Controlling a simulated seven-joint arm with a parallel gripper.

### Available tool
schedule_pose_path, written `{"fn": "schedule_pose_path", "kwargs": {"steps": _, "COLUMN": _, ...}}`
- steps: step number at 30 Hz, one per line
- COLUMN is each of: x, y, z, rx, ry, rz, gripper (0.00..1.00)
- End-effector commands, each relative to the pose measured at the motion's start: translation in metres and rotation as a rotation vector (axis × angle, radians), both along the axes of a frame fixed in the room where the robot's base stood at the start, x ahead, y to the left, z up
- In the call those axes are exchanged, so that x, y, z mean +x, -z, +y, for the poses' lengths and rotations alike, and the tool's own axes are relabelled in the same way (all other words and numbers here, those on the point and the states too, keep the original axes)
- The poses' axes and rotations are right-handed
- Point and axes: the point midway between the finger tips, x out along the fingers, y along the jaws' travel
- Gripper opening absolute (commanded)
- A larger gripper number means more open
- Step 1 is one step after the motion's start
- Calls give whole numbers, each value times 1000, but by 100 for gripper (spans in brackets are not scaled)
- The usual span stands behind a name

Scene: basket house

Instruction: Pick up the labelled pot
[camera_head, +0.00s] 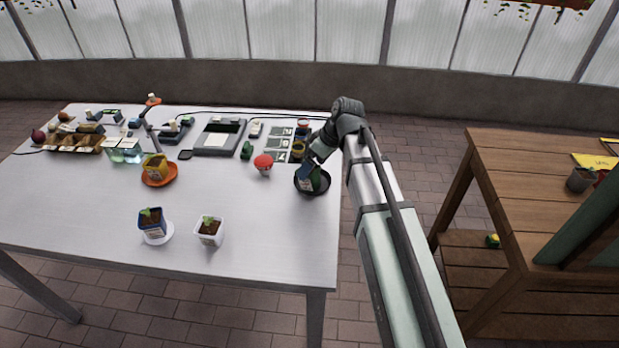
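My gripper (313,160) reaches down from the right over a dark saucer (324,188) at the table's right edge. A small dark blue-green pot (309,178) stands at that saucer, right below or between my fingers; the gripper hides part of it. I cannot tell whether the fingers touch it. A dark blue pot (152,224) with a pale label and a seedling is on a white saucer (160,237) at the front. A white pot (209,232) with a seedling stands beside it. A yellow pot (155,167) with a marking sits on an orange saucer (160,178).
A red round object (263,162), a small green item (247,150) and a grey tray (219,137) lie behind. Several small items crowd the back left. A wooden bench (500,190) stands at the right. The table's (262,225) front middle is clear.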

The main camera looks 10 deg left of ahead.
Motion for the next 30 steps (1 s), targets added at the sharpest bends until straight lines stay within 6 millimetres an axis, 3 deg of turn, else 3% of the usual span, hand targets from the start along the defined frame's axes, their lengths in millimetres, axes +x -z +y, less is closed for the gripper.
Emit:
{"fn": "schedule_pose_path", "kwargs": {"steps": 8, "x": 0, "y": 10, "z": 3, "rx": 0, "ry": 0, "rz": 0, "gripper": 95}}
{"fn": "schedule_pose_path", "kwargs": {"steps": 19, "x": 1, "y": 48, "z": 18, "rx": 0, "ry": -1, "rz": 0, "gripper": 95}}
{"fn": "schedule_pose_path", "kwargs": {"steps": 27, "x": 1, "y": 51, "z": 19, "rx": 0, "ry": 0, "rz": -1, "gripper": 95}}
{"fn": "schedule_pose_path", "kwargs": {"steps": 30, "x": 1, "y": 51, "z": 19, "rx": 0, "ry": 0, "rz": -1, "gripper": 86}}
